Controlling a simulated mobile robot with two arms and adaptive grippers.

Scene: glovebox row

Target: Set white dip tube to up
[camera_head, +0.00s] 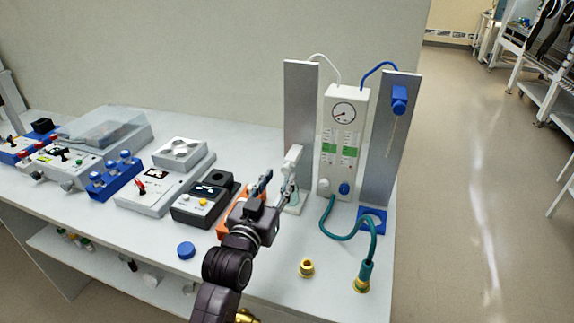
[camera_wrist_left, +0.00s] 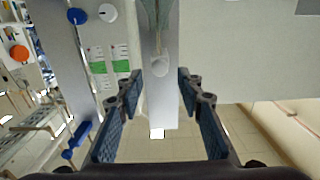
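The white dip tube holder (camera_head: 293,157) is a white block low on the left grey upright panel (camera_head: 300,100), above a small clear flask (camera_head: 294,198). In the left wrist view, the white block (camera_wrist_left: 160,66) shows between and just beyond the fingertips, with the flask (camera_wrist_left: 157,14) above it in the picture. My left gripper (camera_head: 277,180) is at the block in the head view. Its fingers are apart in the left wrist view (camera_wrist_left: 160,80), with a gap on each side. The tube itself is mostly hidden. My right gripper is not in view.
A white gauge box (camera_head: 343,140) stands right of the panel, with white and blue hoses on top. A second panel (camera_head: 390,140) carries a blue holder (camera_head: 399,97). A green hose (camera_head: 348,236) lies in front. Several instruments stand along the bench to the left.

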